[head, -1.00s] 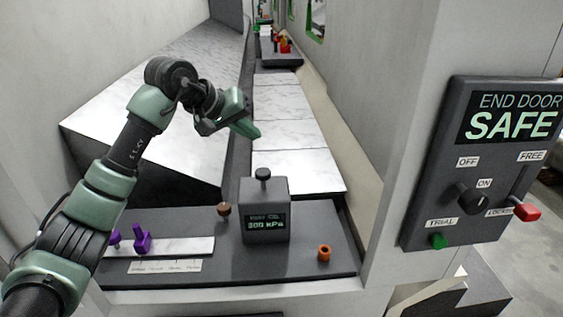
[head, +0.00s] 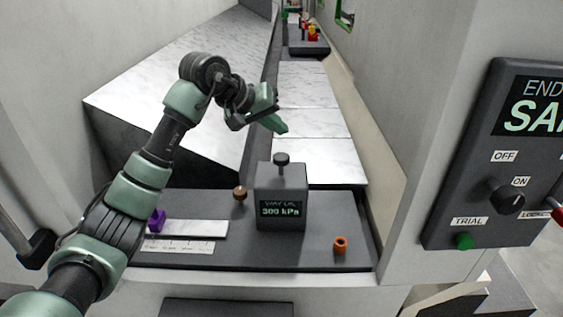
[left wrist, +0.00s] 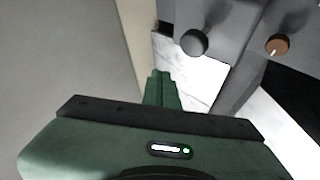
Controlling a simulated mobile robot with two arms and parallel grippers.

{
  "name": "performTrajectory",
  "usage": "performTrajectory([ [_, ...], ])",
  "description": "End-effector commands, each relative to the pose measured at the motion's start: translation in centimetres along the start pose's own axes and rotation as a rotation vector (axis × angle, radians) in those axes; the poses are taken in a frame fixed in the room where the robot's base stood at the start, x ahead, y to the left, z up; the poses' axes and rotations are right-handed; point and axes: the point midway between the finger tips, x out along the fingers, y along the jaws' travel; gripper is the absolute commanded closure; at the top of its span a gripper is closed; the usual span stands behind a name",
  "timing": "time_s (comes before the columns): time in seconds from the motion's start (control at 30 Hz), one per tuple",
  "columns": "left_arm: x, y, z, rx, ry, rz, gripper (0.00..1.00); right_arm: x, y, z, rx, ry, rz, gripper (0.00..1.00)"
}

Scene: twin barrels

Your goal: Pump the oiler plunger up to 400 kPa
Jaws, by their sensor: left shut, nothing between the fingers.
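The oiler (head: 281,210) is a dark grey box whose lit display reads 300 kPa. Its plunger has a black round knob (head: 281,158) on a short stem, standing up from the top. My left gripper (head: 283,129) is shut and empty, above the knob in the picture and apart from it. In the left wrist view my shut fingers (left wrist: 162,76) point toward the oiler (left wrist: 240,30), with the dark plunger knob (left wrist: 193,43) to the right of the fingertips. My right gripper is not in view.
A brown knob (head: 240,193) stands left of the oiler and an orange ring-shaped piece (head: 340,245) to its right. A purple piece (head: 156,220) sits by a pale strip (head: 195,229). A control panel (head: 497,170) is on the right wall. White plates lie behind the oiler.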

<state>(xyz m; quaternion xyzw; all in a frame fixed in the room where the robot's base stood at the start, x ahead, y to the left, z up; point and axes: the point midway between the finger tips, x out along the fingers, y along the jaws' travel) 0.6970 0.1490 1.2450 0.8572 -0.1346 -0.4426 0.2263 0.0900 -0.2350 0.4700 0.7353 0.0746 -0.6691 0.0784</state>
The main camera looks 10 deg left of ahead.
Motion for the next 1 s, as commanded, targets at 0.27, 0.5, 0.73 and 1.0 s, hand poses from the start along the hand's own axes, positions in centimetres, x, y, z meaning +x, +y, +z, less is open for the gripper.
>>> performTrajectory([
  [0.27, 2.6, -2.0, 1.9, 0.001, 0.001, -0.001, 1.0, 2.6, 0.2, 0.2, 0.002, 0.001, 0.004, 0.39],
  [0.5, 3.2, -2.3, 2.3, 0.001, 0.002, 0.0, 1.0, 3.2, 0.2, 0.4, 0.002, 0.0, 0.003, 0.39],
  [0.73, 3.2, -2.3, 2.3, 0.001, 0.001, 0.0, 1.0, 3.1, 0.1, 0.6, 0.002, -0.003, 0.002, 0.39],
  [1.0, 3.2, -2.3, 2.3, 0.0, 0.001, 0.0, 1.0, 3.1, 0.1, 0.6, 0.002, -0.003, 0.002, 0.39],
])
